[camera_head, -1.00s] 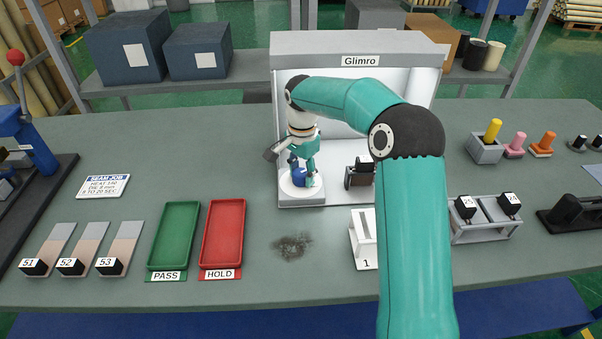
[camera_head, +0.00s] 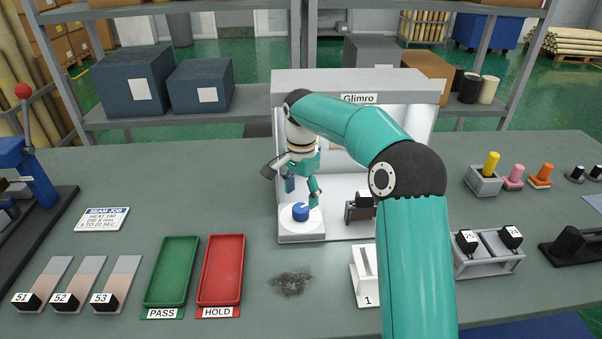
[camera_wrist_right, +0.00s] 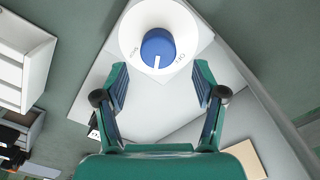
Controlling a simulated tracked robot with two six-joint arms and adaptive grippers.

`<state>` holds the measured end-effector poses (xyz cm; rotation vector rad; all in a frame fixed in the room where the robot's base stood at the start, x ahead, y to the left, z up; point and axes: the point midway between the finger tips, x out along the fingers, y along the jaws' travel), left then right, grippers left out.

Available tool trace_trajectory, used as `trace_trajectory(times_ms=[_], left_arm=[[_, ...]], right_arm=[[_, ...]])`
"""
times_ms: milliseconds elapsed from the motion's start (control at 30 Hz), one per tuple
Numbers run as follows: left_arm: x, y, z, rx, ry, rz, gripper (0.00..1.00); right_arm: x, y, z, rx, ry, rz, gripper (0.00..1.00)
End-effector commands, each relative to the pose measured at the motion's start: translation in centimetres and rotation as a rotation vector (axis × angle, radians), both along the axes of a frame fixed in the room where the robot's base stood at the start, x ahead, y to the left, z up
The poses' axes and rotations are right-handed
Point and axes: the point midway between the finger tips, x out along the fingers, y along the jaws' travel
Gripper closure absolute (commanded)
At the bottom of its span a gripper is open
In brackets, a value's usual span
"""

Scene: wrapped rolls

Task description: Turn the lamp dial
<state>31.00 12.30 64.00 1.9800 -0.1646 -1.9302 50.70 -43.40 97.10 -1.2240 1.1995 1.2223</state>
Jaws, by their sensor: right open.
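The lamp dial is a blue knob (camera_head: 301,212) on a white round base at the left front of the light box marked Glimro (camera_head: 420,87). My right gripper (camera_head: 302,192) is open and empty just above the knob. In the right wrist view the knob (camera_wrist_right: 158,46) lies beyond the fingertips of the open gripper (camera_wrist_right: 161,76), touching neither finger. My left gripper is not in view.
A dark holder (camera_head: 359,208) stands inside the box, right of the dial. A green PASS tray (camera_head: 171,272) and a red HOLD tray (camera_head: 220,270) lie to the left. A white stand marked 1 (camera_head: 365,275) is in front. The bench around the dark smudge (camera_head: 290,283) is clear.

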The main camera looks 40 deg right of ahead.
Motion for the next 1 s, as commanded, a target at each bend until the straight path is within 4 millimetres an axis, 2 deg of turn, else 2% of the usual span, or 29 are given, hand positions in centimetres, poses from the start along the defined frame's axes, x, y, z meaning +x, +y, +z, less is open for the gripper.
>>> trace_trajectory(times_ms=[33,200,400,1000], left_arm=[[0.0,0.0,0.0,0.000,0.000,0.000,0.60],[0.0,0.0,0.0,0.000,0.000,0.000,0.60],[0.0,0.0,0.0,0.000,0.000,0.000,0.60],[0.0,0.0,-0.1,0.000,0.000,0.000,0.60]], right_arm=[[0.1,0.0,1.2,-0.001,-0.006,0.000,0.30],[0.1,0.0,4.4,0.000,-0.005,0.000,0.30],[0.1,0.0,6.5,0.000,-0.002,0.001,0.30],[0.1,0.0,7.0,0.000,-0.001,0.001,0.30]])
